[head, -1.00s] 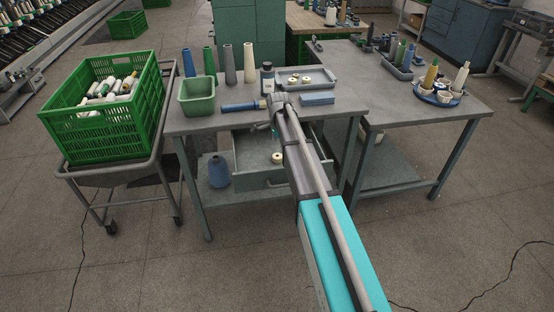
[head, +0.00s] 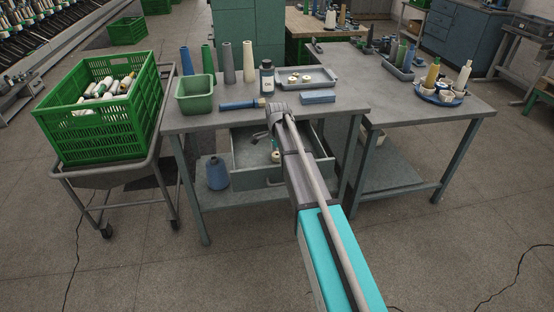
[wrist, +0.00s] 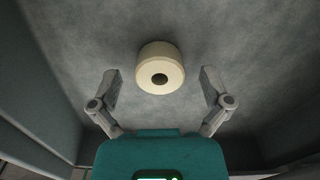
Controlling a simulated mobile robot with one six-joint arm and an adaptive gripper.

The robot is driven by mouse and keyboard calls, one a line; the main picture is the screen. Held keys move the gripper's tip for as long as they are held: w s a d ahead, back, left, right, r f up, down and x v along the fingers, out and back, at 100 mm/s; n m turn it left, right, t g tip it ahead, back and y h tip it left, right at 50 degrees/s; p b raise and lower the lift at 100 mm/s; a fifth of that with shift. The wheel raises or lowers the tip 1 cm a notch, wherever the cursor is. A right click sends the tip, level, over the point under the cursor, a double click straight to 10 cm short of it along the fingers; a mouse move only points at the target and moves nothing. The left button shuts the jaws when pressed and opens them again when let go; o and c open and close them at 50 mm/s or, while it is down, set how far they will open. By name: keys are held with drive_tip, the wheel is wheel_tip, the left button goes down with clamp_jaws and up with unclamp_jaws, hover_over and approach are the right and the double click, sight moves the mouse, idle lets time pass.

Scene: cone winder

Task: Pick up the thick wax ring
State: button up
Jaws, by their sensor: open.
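A thick cream wax ring (wrist: 160,54) with a dark centre hole lies on the grey floor of the open drawer (head: 246,150). In the head view the ring (head: 275,156) is small and partly hidden by my arm. My gripper (wrist: 160,82) is open above the drawer floor, one finger to each side of the ring's near part in the wrist view. The fingers appear apart from the ring, and nothing is held. In the head view my gripper (head: 262,138) is over the drawer, partly hidden by my wrist.
Drawer walls rise on both sides. A green crate (head: 97,130) stands left.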

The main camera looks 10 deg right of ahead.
idle(0.4)
drive_tip(key=c, duration=1)
drive_tip(key=shift+r, duration=0.2)
drive_tip(key=shift+c, duration=0.2)
wheel_tip(320, 180, up, 2)
drive_tip(key=p, duration=0.2)
drive_tip(key=shift+r+p, duration=0.15)
drive_tip(key=shift+p, duration=0.2)
drive_tip(key=s+r+p, duration=1)
drive_tip(key=s, duration=0.4)
drive_tip(key=shift+r, duration=0.15)
drive_tip(key=shift+a, duration=0.1)
